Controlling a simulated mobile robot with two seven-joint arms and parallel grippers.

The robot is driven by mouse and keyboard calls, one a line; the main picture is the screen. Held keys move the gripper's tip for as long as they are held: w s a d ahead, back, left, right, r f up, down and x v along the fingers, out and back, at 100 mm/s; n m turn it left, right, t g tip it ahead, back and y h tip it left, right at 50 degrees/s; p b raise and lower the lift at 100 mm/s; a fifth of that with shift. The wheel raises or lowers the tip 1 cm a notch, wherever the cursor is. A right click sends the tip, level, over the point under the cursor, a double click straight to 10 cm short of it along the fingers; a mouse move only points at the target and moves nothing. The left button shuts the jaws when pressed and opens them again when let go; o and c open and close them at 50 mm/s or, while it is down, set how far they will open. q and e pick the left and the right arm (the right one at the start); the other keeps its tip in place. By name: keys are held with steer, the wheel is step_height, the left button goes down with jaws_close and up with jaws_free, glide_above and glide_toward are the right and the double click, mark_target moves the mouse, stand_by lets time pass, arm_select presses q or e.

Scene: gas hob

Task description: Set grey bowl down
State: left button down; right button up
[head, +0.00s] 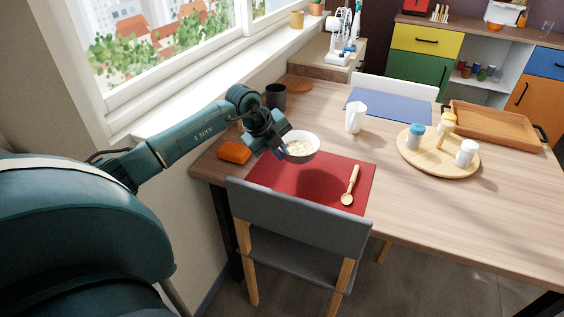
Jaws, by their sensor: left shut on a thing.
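The grey bowl (303,157) is in the head view, over the far left part of a red placemat (325,187) on the wooden table. Its inside looks pale, with light contents. My left gripper (284,150) is shut on the bowl's left rim. The bowl looks level. I cannot tell whether its base touches the placemat or hangs a little above it. My right gripper is not in view.
A wooden spoon (350,186) lies on the placemat's right. An orange item (234,152) and a dark cup (276,96) are near the arm. A white pitcher (355,117) and a round board (438,158) with bottles stand beyond. A grey chair (295,215) is in front.

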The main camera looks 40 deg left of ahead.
arm_select(q)
steer(key=shift+f, duration=1.8)
steer(key=shift+f, duration=0.1)
steer(key=shift+f, duration=0.15)
steer(key=c, duration=1.5)
jaws_free()
